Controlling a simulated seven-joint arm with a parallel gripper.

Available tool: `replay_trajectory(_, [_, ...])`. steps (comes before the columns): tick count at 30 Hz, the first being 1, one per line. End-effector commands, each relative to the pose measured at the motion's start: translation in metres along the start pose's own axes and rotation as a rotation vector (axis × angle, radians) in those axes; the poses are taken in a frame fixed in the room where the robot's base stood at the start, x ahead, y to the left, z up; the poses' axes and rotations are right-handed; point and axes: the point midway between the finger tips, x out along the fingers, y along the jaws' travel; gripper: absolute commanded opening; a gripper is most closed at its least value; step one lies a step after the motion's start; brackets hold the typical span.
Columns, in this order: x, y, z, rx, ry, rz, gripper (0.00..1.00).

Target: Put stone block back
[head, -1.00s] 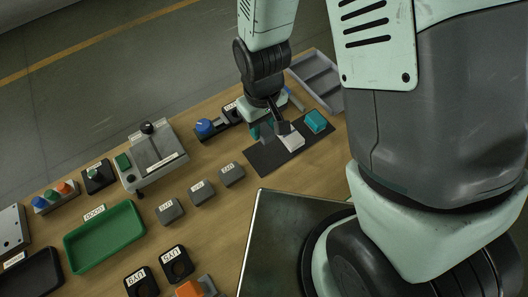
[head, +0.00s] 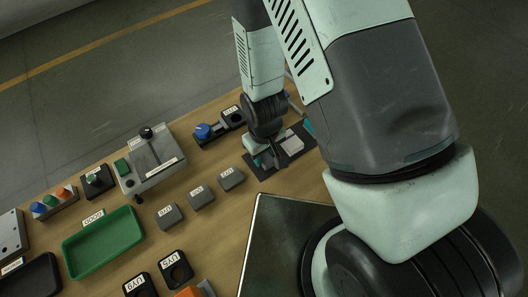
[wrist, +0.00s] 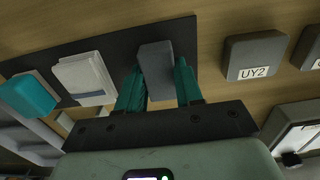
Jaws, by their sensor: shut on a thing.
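My gripper (wrist: 158,85) is shut on a grey stone block (wrist: 156,68), held between its two teal fingers in the wrist view. The block is over the end of a dark mat (wrist: 118,48) nearest the labelled grey blocks. I cannot tell whether it touches the mat. On the mat, a white block (wrist: 84,78) lies beside the gripper, and a teal block (wrist: 30,94) lies beyond it. In the head view my gripper (head: 266,160) is low at the mat's left end, and my arm partly hides the mat and the teal block.
A grey block labelled UY2 (wrist: 254,56) stands close beside the mat, with more labelled grey blocks (head: 200,196) in a row. A blue-knobbed fixture (head: 204,131) stands behind. A green tray (head: 104,243) and a lever box (head: 152,161) are further left.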

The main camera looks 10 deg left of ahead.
Motion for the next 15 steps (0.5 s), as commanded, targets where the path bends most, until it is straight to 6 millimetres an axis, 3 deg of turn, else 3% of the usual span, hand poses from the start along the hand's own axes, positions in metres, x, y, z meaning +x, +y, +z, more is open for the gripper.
replay_trajectory(5, [0.0027,-0.0001,0.0002,0.000,-0.001,0.000,0.00])
replay_trajectory(6, [0.0030,-0.0001,0.0002,0.000,-0.001,0.000,0.39])
replay_trajectory(11, [0.0027,-0.0001,0.0002,0.000,-0.001,0.000,0.61])
replay_trajectory(15, [0.0026,-0.0001,0.0002,0.000,-0.001,0.000,0.61])
